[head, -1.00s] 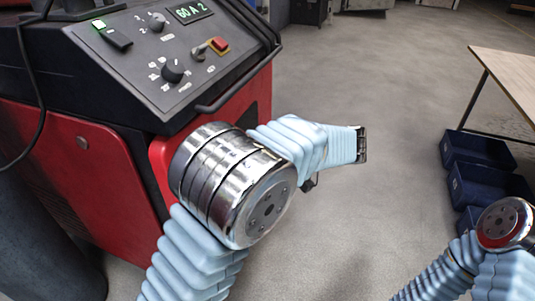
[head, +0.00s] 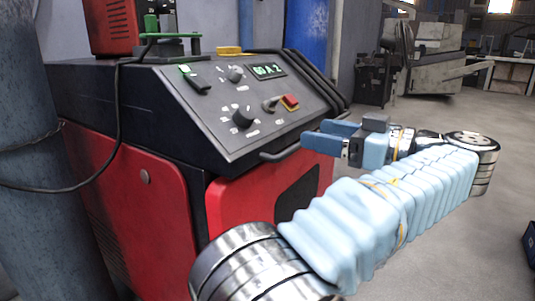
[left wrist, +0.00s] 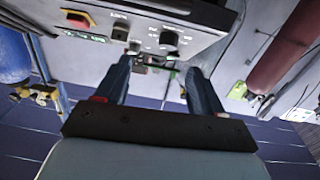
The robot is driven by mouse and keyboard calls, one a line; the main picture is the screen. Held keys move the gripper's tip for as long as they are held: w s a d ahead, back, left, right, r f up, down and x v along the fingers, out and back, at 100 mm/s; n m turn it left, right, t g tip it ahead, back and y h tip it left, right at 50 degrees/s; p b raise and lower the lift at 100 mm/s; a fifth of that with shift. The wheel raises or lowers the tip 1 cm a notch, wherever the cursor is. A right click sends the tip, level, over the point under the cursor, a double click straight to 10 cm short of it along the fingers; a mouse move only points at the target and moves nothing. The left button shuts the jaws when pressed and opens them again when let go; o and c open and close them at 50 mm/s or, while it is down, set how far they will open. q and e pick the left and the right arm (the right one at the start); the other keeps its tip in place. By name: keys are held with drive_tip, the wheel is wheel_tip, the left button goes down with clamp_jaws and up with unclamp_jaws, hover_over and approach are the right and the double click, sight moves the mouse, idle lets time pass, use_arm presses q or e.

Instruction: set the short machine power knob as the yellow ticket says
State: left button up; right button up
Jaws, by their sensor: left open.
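A red and black machine stands at the left in the head view. Its sloping panel (head: 215,125) carries a larger black knob (head: 243,117), a smaller knob (head: 235,75), a lever switch (head: 270,104) and a lit display (head: 265,71). Their printed labels are too small to read. A flat yellow item (head: 230,51) lies at the back of the machine's top; I cannot tell whether it is the ticket. My left gripper (head: 328,135) is open and empty, right of the panel's edge, its fingers pointing at the panel. The left wrist view shows its fingers (left wrist: 160,68) apart below the panel. My right gripper is out of view.
A black handle rail (head: 280,152) runs along the panel's near edge. A red and yellow switch (head: 290,102) sits near the panel's right side. A dark cable (head: 118,110) hangs at the left.

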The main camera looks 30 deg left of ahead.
sight(252, 119)
use_arm(q)
drive_tip(key=shift+n+g, duration=0.3)
drive_tip(key=shift+n, duration=0.4)
drive_tip(key=a, duration=0.4)
drive_tip(key=a+r, duration=0.1)
drive_tip(key=a, duration=0.4)
drive_tip(key=a+p, duration=0.1)
drive_tip(key=a, duration=0.4)
drive_tip(key=shift+s+r, duration=0.25)
drive_tip(key=shift+s, duration=0.1)
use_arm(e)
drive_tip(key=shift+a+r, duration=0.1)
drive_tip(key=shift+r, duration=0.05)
use_arm(q)
drive_tip(key=shift+d, duration=0.1)
